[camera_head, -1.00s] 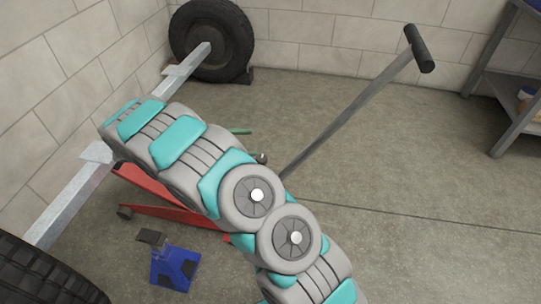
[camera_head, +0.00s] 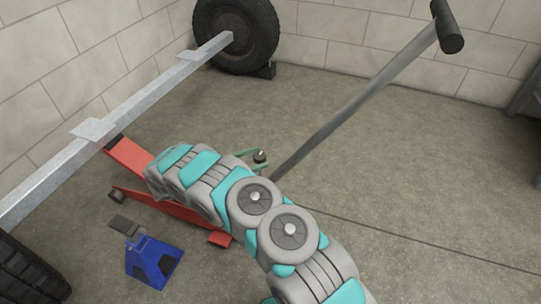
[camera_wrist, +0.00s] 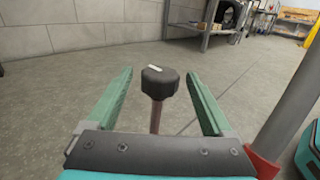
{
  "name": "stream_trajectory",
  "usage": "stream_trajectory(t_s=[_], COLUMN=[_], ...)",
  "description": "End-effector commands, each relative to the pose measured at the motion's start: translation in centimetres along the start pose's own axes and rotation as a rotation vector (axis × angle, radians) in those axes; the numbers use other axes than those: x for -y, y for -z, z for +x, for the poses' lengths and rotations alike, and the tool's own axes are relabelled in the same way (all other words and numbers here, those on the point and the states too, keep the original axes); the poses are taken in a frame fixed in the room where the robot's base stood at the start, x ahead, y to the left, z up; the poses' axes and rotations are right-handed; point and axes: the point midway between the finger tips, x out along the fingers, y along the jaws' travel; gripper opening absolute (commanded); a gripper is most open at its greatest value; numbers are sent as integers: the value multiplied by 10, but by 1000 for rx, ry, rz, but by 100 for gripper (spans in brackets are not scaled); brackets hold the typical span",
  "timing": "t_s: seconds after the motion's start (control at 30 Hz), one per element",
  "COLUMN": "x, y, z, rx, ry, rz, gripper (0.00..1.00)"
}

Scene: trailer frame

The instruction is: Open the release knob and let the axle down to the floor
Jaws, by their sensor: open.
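The release knob (camera_wrist: 160,83) is a black cap with a white mark on a thin stem. In the wrist view it stands between the two green fingers of my gripper (camera_wrist: 159,75), with a gap on each side. My gripper (camera_head: 251,157) is open; the knob (camera_head: 260,156) also shows there in the head view. The red floor jack (camera_head: 180,205) has its lifting end under the grey axle (camera_head: 130,103); my arm hides its middle. I cannot tell whether the jack touches the axle plate. The axle runs between a far wheel (camera_head: 235,35) and a near wheel (camera_head: 25,275).
The jack's long handle (camera_head: 350,98) slants up to the right, close to my gripper; it also rises at the right of the wrist view (camera_wrist: 292,105). A blue stand (camera_head: 153,260) is on the floor beside the jack. A shelf (camera_wrist: 205,28) stands farther back. Floor to the right is clear.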

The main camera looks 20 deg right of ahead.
Motion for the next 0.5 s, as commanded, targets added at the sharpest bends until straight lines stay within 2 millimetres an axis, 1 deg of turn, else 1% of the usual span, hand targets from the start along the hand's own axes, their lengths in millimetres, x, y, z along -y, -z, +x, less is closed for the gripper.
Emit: stream_trajectory(t_s=[0.03,0.1,0.23,0.33,0.5], x=[0,0,0,0,0], y=[0,0,1,0,0], z=[9,19,35,42,46], rx=[0,-2,-2,-1,-2], ry=[2,0,1,1,0], rz=[0,1,-1,0,2], gripper=[86,86,86,86,86])
